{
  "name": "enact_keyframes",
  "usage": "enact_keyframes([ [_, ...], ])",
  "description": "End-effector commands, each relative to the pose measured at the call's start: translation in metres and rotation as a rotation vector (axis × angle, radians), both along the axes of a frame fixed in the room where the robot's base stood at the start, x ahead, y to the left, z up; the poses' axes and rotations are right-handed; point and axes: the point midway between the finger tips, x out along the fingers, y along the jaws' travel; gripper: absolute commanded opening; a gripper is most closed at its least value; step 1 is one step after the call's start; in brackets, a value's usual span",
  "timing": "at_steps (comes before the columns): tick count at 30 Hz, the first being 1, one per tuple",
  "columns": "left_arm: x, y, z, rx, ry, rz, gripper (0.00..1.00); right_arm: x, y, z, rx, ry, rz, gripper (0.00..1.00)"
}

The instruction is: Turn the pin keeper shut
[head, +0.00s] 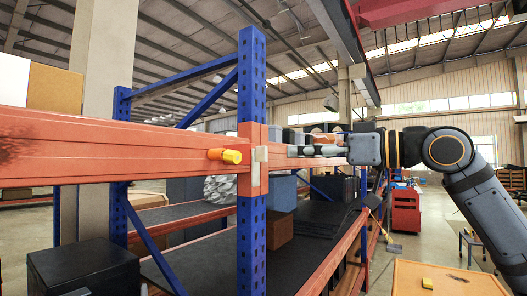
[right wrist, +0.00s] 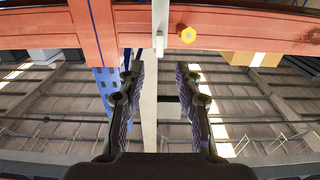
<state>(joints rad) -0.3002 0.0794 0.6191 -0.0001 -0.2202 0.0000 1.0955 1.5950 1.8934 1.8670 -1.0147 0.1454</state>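The pin keeper (head: 260,154) is a small pale plate on the orange bracket at the blue post. In the right wrist view the pale keeper (right wrist: 160,18) shows at the top middle, with a narrow end hanging below it in the picture. A yellow-tipped pin (head: 231,156) sticks out of the orange beam to its left; it also shows in the right wrist view (right wrist: 187,35). My right gripper (head: 291,151) points left towards the post, apart from the keeper. In the right wrist view its two fingers (right wrist: 160,78) are spread, with nothing between them. My left gripper is not in view.
The orange beam (head: 110,148) and blue post (head: 251,90) stand close before me. Lower shelves hold a black box (head: 84,270) and a blue bin (head: 282,193). A wooden-topped table (head: 440,278) with a small yellow object stands at the lower right.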

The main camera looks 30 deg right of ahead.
Motion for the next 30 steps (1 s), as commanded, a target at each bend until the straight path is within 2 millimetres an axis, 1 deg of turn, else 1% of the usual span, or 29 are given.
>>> enact_keyframes([
  [1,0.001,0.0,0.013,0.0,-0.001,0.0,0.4,0.01,0.005,0.005,-0.001,0.006,0.002,0.34],
  [6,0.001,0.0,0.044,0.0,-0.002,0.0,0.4,0.046,0.019,0.009,0.0,0.007,0.002,0.34],
  [9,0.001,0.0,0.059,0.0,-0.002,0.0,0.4,0.063,0.026,0.008,0.001,0.005,0.002,0.34],
  [12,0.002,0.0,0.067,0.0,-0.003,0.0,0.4,0.074,0.03,0.006,0.001,0.003,0.001,0.34],
  [16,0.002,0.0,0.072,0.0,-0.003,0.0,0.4,0.081,0.033,0.003,0.002,0.001,0.001,0.34],
  [24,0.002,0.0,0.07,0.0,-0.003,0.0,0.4,0.082,0.034,0.0,0.001,-0.001,0.0,0.34],
  [30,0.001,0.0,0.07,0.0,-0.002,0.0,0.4,0.082,0.033,0.001,0.001,-0.001,0.0,0.07],
])
